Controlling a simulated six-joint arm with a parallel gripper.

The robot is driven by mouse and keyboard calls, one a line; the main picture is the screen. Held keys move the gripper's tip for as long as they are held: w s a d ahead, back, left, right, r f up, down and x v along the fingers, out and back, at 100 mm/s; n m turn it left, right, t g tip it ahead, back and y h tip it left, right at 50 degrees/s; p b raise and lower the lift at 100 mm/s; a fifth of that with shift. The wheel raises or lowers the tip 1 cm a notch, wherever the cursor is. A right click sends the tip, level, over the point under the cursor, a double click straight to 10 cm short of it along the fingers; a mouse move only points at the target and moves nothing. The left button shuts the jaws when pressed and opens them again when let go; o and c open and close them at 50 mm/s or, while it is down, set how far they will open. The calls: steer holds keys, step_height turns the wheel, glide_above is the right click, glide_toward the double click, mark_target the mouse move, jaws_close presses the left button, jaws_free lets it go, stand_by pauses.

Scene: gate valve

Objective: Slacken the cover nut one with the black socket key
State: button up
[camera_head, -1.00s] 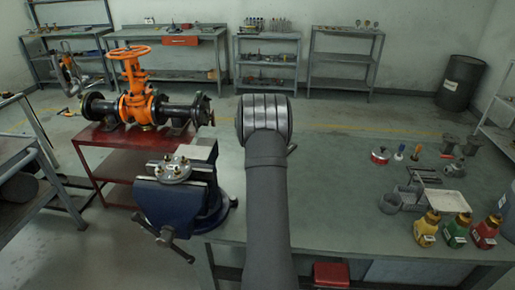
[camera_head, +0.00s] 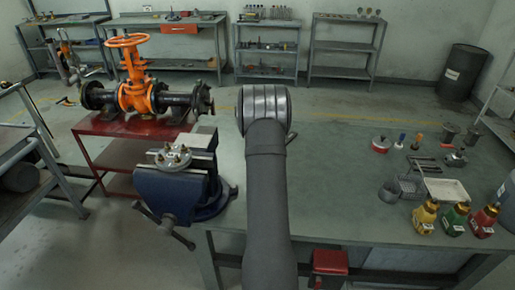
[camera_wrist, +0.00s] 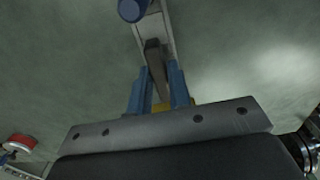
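A round flanged valve cover with several studs and nuts (camera_head: 174,156) sits on top of the blue vise (camera_head: 172,190), at the left end of the bench. I cannot tell which nut is nut one. In the wrist view my gripper (camera_wrist: 160,85) has two blue fingers, with a dark bar (camera_wrist: 154,60) showing between them. I cannot tell whether they grip it or whether it is the socket key. A pale plate and a blue cylinder (camera_wrist: 132,9) lie beyond. In the head view my grey arm hides my gripper. Dark tools (camera_head: 424,164) lie at the bench's right.
The orange gate valve (camera_head: 134,92) stands on a red table (camera_head: 118,171) behind the vise. A red tin (camera_head: 380,144), a pale tray (camera_head: 446,190), grey bins (camera_head: 403,187) and several coloured bottles (camera_head: 455,220) stand at the right. The bench's middle (camera_head: 335,195) is clear.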

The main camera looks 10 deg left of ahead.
jaws_close()
steer(key=shift+r, duration=0.1)
steer(key=shift+r, duration=2.9)
steer(key=shift+r, duration=0.1)
steer(key=s+a+r+n, duration=0.1)
steer(key=s+a+r, duration=0.4)
steer(key=s+r, duration=0.4)
steer(key=s+a+r+n, duration=0.2)
steer(key=s+a+r, duration=0.4)
steer(key=r, duration=0.5)
steer(key=s+a+r+n, duration=0.1)
steer(key=s+a+r, duration=0.1)
steer(key=s, duration=0.6)
steer(key=s+a+r+n, duration=0.2)
steer(key=s+a, duration=0.2)
steer(key=s, duration=0.4)
steer(key=shift+s, duration=0.3)
